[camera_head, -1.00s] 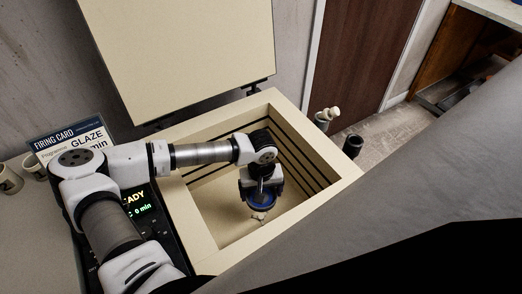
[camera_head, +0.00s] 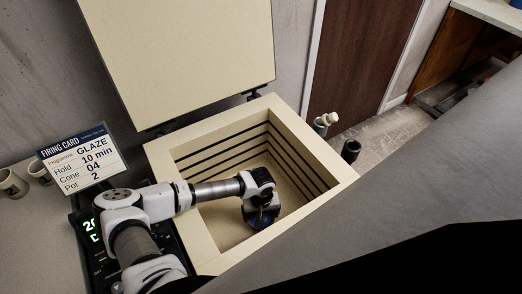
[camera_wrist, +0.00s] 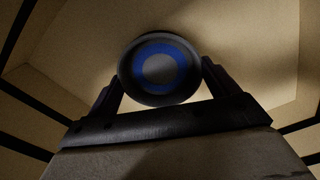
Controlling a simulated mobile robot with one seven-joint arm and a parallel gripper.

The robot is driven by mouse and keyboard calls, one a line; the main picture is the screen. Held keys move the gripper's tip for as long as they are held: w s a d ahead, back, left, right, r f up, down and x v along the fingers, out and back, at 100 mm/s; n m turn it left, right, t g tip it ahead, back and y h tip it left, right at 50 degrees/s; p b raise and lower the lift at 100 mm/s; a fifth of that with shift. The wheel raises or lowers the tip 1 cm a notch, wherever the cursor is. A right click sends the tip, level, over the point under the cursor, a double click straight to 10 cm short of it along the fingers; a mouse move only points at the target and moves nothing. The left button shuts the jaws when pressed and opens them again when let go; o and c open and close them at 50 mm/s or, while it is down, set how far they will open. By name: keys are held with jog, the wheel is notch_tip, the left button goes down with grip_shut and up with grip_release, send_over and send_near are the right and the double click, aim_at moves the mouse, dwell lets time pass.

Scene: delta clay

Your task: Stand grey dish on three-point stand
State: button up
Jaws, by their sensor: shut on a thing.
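The grey dish (camera_wrist: 158,70), with a blue ring inside it, sits between the two fingers of my gripper (camera_wrist: 161,88) in the wrist view. The fingers are shut on its opposite sides. In the head view my gripper (camera_head: 262,212) is down inside the open kiln (camera_head: 203,233), toward its front right, and covers most of the dish. A bit of blue shows at the gripper. The three-point stand cannot be made out in either view; the gripper and dish may hide it.
The kiln's pale walls with dark grooves surround my gripper, and its lid (camera_head: 180,60) stands open behind. A firing card (camera_head: 80,158) reads Glaze, 10 min, Cone 04, Pot 2. Cups (camera_head: 12,184) stand at the left. Free kiln floor lies left of the gripper.

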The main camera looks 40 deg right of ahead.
jog(key=shift+f, duration=0.1)
jog(key=shift+f, duration=0.15)
jog(key=o, duration=0.9)
notch_tip(320, 180, up, 12)
jog(key=shift+r+b, duration=0.25)
jog(key=shift+b, duration=0.75)
